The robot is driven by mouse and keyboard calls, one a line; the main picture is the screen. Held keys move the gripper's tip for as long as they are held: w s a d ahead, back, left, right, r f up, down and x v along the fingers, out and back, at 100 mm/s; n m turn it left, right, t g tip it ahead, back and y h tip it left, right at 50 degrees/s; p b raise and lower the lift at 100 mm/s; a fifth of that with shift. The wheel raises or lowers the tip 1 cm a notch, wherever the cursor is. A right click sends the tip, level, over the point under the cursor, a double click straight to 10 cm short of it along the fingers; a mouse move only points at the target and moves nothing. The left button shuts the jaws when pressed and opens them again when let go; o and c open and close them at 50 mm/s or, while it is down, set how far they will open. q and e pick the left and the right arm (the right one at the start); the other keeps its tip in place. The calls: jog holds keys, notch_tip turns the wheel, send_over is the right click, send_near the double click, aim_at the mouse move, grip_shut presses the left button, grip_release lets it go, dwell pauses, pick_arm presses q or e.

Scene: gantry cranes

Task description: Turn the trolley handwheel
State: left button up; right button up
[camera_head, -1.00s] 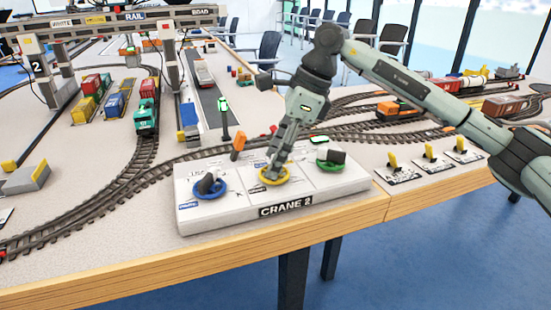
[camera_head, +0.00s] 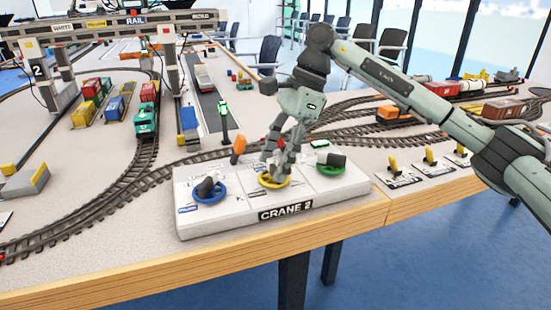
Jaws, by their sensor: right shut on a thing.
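The white control box (camera_head: 240,215) labelled CRANE 2 stands at the table's front edge. It carries a blue handwheel (camera_head: 208,190) at left, a yellow handwheel (camera_head: 265,183) in the middle and a green handwheel (camera_head: 331,168) at right. Which of them is the trolley handwheel I cannot read from the labels. My right gripper (camera_head: 277,172) points down at the yellow handwheel and is shut on it; the fingers hide part of the wheel. My left gripper is not in view.
The gantry crane (camera_head: 120,22) with its number 2 post stands at the back left. Model train tracks (camera_head: 130,180) curve behind and left of the box. Several yellow levers (camera_head: 428,156) stand to the right. An orange lever (camera_head: 238,150) rises behind the box.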

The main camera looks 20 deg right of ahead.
jog(key=o, duration=1.2)
jog(key=shift+c, duration=0.2)
jog(key=v, duration=1.2)
